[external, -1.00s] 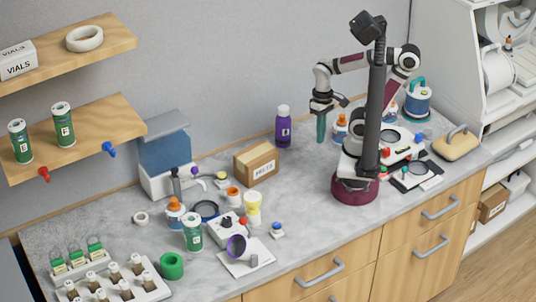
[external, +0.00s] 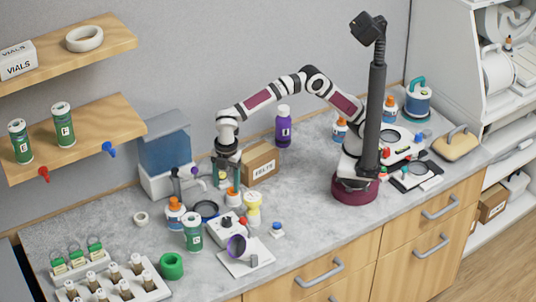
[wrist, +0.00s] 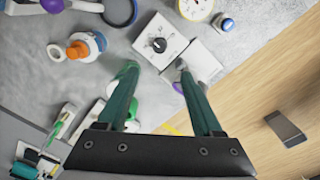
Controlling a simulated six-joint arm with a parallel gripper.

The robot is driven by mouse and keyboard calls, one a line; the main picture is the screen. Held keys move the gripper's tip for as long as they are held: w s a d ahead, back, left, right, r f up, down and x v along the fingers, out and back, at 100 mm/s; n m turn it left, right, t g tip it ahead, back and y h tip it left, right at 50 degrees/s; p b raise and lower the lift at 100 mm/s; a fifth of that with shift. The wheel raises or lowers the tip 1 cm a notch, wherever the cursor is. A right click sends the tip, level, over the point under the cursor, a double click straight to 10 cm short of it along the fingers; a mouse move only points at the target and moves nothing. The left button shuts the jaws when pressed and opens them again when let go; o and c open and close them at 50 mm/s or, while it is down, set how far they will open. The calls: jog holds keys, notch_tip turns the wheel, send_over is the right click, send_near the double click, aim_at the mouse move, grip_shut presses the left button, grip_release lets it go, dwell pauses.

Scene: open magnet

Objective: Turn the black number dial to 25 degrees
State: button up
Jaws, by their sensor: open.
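The black number dial (wrist: 158,45) sits on a white box (wrist: 175,38) in the wrist view, just beyond the fingertips. In the external view the same white box (external: 222,229) stands on the counter near the front middle, with a red part at its right. Its setting is too small to read. My gripper (external: 226,176) hangs behind and above the box, pointing down. In the wrist view my gripper (wrist: 156,67) has its teal fingers wide apart with nothing between the tips, and it does not touch the dial.
A green-and-white bottle (external: 193,232), an orange-capped bottle (external: 174,214) and a yellow container (external: 253,207) crowd around the box. A purple-faced item (external: 238,246) stands in front. A cardboard box (external: 262,165) is right of my gripper. Open counter lies to the right.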

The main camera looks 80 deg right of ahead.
aim_at(227, 219)
jog(key=f, duration=1.5)
jog(key=shift+w+d, duration=0.15)
jog(key=shift+w, duration=0.1)
jog(key=shift+r, duration=0.1)
grip_shut()
